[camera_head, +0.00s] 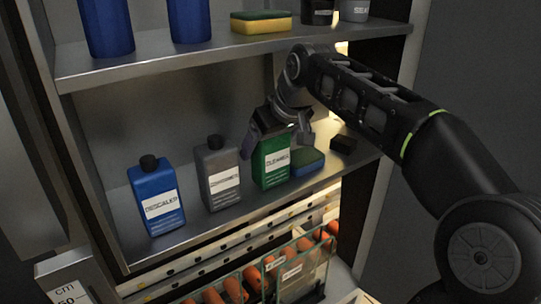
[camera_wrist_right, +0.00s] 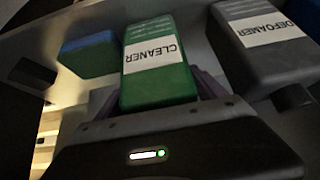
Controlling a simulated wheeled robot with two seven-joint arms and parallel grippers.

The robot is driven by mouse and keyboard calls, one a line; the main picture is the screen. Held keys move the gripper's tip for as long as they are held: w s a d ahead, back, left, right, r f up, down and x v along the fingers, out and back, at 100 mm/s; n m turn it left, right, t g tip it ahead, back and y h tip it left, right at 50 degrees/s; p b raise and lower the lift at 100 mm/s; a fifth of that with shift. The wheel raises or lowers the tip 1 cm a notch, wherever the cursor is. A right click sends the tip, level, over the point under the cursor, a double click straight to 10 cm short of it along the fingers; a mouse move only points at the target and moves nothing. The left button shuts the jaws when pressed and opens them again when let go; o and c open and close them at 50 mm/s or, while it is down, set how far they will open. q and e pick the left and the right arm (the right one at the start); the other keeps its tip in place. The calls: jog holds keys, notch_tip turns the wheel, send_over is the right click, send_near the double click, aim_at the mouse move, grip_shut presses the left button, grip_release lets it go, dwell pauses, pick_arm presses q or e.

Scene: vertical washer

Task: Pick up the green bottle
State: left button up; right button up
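The green bottle (camera_head: 271,162), with a white CLEANER label, stands upright on the middle shelf. In the right wrist view the green bottle (camera_wrist_right: 158,62) appears upside down, close in front of the gripper. My right gripper (camera_head: 277,138) reaches down over the top of the bottle, with one finger on each side of it. The fingers look spread, with the left one slightly apart from the bottle. The bottle's cap is hidden by the gripper. In the wrist view a purplish finger (camera_wrist_right: 208,84) shows beside the bottle. My left gripper is not in view.
A grey DEFOAMER bottle (camera_head: 219,174) stands close left of the green one, and a blue DESCALER bottle (camera_head: 157,196) farther left. A blue-green sponge (camera_head: 307,161) lies close right, then a small black block (camera_head: 343,144). The upper shelf (camera_head: 190,55) is overhead.

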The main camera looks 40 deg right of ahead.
jog(key=shift+r, duration=0.1)
grip_shut()
dwell(0.6)
